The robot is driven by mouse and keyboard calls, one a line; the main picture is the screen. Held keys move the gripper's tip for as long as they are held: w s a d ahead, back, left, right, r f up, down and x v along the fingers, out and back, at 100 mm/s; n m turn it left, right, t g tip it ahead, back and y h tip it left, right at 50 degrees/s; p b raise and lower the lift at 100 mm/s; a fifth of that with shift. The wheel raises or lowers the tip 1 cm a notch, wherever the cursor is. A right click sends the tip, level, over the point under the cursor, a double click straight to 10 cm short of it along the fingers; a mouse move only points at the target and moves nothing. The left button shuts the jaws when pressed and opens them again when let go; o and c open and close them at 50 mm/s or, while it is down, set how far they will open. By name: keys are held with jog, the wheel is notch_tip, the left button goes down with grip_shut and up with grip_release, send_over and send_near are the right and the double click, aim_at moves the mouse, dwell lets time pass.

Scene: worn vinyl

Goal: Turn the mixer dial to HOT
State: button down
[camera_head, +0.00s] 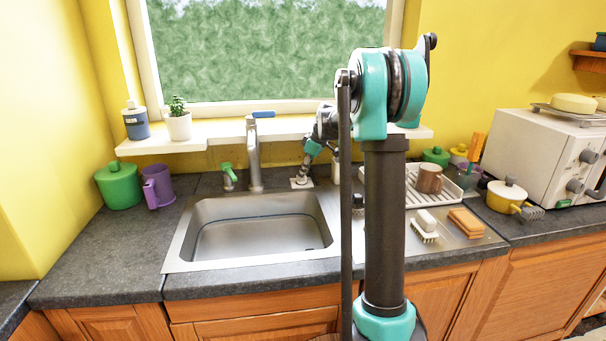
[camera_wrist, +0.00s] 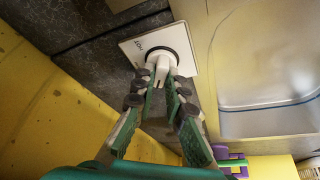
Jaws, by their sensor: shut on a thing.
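The mixer dial (camera_wrist: 162,67) is a white lever knob in a dark ring on a pale square plate (camera_wrist: 187,40). The lettering HOT is on the plate, left of the ring in the wrist view. The knob's grip bar lies along the picture's vertical; I cannot tell which end is its pointer. My gripper (camera_wrist: 161,82) is shut on the knob, one finger on each side. In the head view, my gripper (camera_head: 304,172) reaches down to the plate (camera_head: 301,184) behind the sink, right of the tap. The knob is mostly hidden there.
The tap (camera_head: 253,155) and a green-topped dispenser (camera_head: 228,175) stand left of the dial. The sink (camera_head: 186,246) lies in front. The windowsill (camera_head: 205,140) is behind. A dish rack (camera_head: 414,198) with a brown mug (camera_head: 430,179) is right.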

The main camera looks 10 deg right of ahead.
jog(key=m, duration=0.2)
jog(key=m+t+h, duration=0.1)
jog(key=m, duration=0.2)
jog(key=shift+s+a+m, duration=0.1)
jog(key=shift+a+m, duration=0.05)
jog(key=shift+m, duration=0.15)
jog(key=m+h, duration=0.1)
jog(key=m, duration=0.2)
jog(key=m+t+h, duration=0.1)
jog(key=m, duration=0.2)
jog(key=shift+a+h, duration=0.2)
jog(key=shift+h, duration=0.2)
jog(key=m+h, duration=0.1)
jog(key=m, duration=0.3)
jog(key=shift+a+m+h, duration=0.1)
jog(key=shift+m+h, duration=0.3)
jog(key=m, duration=0.2)
jog(key=m+g+h, duration=0.1)
jog(key=m, duration=0.2)
jog(key=shift+h, duration=0.3)
jog(key=shift+g, duration=0.3)
jog(key=c, duration=1.6)
grip_release()
jog(key=shift+o, duration=0.2)
